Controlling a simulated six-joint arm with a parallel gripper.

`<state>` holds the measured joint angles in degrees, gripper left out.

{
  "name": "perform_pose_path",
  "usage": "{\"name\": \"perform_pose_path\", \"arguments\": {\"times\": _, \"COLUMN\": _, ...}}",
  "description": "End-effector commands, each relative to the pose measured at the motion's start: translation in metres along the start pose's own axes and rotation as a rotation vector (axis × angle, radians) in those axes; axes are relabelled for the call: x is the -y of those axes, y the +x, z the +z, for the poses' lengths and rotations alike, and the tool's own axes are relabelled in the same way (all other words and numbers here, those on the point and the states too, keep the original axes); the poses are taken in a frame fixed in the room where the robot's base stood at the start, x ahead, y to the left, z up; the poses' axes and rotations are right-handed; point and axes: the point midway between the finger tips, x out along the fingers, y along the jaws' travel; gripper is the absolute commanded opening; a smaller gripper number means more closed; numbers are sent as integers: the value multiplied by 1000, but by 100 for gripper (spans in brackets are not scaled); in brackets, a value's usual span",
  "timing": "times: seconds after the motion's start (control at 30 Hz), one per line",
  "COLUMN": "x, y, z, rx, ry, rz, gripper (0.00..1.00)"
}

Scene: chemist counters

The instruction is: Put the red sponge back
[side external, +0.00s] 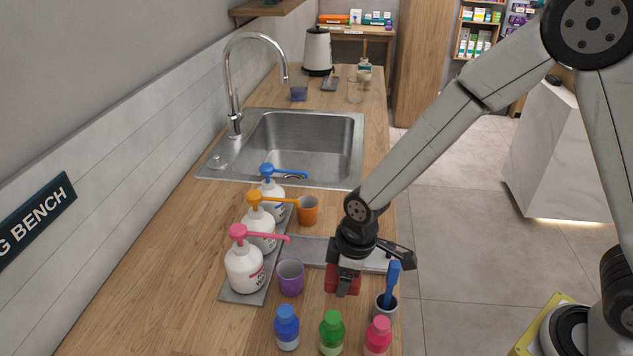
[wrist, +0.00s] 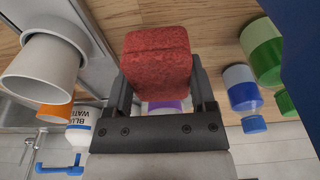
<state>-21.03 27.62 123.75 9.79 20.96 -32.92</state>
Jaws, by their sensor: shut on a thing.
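The red sponge (wrist: 157,60) is a dark red block between my gripper's fingers in the wrist view. My gripper (wrist: 160,85) is shut on it. In the side view my gripper (side external: 343,288) points down over the front of the counter, with the red sponge (side external: 345,279) at its tip, partly hidden by the fingers. The sponge is close to a grey tray (side external: 318,249) that lies flat behind it. I cannot tell how high the sponge is above the counter.
A grey cup with a blue-handled brush (side external: 387,303) stands just right. A purple cup (side external: 290,277) stands left, beside pump bottles (side external: 245,268) on a grey strip. Blue (side external: 287,328), green (side external: 332,333) and pink (side external: 378,337) capped bottles stand in front. The sink (side external: 300,140) lies behind.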

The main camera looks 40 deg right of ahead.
Motion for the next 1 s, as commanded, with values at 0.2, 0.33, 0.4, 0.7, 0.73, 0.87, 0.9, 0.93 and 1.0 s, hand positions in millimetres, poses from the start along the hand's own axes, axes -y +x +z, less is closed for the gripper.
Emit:
{"name": "perform_pose_path", "arguments": {"times": 0.2, "x": 0, "y": 23, "z": 4, "rx": 3, "ry": 0, "rz": -1, "gripper": 24}}
{"name": "perform_pose_path", "arguments": {"times": 0.33, "x": 0, "y": 32, "z": 5, "rx": 2, "ry": 1, "rz": 0, "gripper": 24}}
{"name": "perform_pose_path", "arguments": {"times": 0.4, "x": 0, "y": 34, "z": 5, "rx": 1, "ry": 0, "rz": 1, "gripper": 24}}
{"name": "perform_pose_path", "arguments": {"times": 0.7, "x": 0, "y": 34, "z": 5, "rx": 0, "ry": 0, "rz": 1, "gripper": 24}}
{"name": "perform_pose_path", "arguments": {"times": 0.73, "x": 0, "y": 35, "z": 6, "rx": 1, "ry": 0, "rz": 1, "gripper": 24}}
{"name": "perform_pose_path", "arguments": {"times": 0.87, "x": 0, "y": 37, "z": 6, "rx": 1, "ry": 0, "rz": 0, "gripper": 78}}
{"name": "perform_pose_path", "arguments": {"times": 0.9, "x": 0, "y": 37, "z": 6, "rx": 1, "ry": 0, "rz": 0, "gripper": 90}}
{"name": "perform_pose_path", "arguments": {"times": 0.93, "x": 0, "y": 37, "z": 6, "rx": 1, "ry": 0, "rz": 0, "gripper": 100}}
{"name": "perform_pose_path", "arguments": {"times": 1.0, "x": 0, "y": 37, "z": 6, "rx": 1, "ry": 0, "rz": 0, "gripper": 100}}
